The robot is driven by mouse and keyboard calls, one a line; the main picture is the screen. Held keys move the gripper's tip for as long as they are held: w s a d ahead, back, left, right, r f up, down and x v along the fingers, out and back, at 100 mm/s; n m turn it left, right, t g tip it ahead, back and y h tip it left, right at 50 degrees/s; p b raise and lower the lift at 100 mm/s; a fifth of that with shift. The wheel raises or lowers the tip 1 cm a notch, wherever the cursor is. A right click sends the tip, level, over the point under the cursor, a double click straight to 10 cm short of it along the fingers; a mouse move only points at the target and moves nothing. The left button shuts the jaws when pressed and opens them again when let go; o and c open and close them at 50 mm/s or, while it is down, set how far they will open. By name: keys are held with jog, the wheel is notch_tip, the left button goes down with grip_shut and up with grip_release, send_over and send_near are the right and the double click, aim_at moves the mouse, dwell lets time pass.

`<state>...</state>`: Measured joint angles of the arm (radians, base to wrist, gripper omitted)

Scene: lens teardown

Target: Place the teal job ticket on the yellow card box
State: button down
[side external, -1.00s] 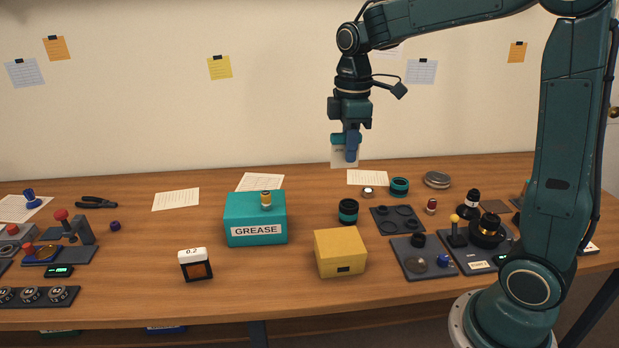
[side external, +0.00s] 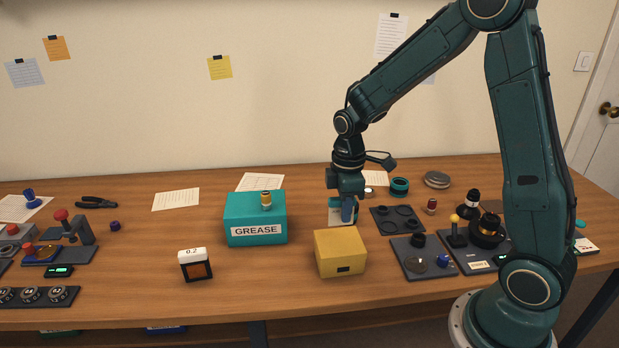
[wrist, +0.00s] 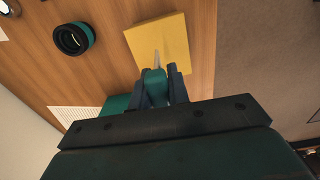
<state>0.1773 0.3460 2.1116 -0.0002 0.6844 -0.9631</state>
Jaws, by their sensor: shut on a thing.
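My gripper (side external: 347,212) is shut on the job ticket (side external: 334,217), which hangs down from the fingers showing a pale face. The yellow card box (side external: 340,254) stands on the bench. In the side view the ticket's lower edge is just above and behind the box's back top edge; whether they touch cannot be told. The fingers hide much of the ticket.
A dark tray (side external: 398,219) with rings and a tray of parts (side external: 424,258) lie to the right. A black-and-teal ring (wrist: 73,39) shows in the wrist view.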

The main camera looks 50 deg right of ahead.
jog(key=shift+f, duration=0.2)
jog(key=shift+f, duration=2.1)
jog(key=shift+f, duration=0.15)
jog(key=c, duration=1.3)
grip_release()
jog(key=shift+c, duration=0.2)
notch_tip(320, 180, up, 12)
jog(key=shift+r, duration=0.2)
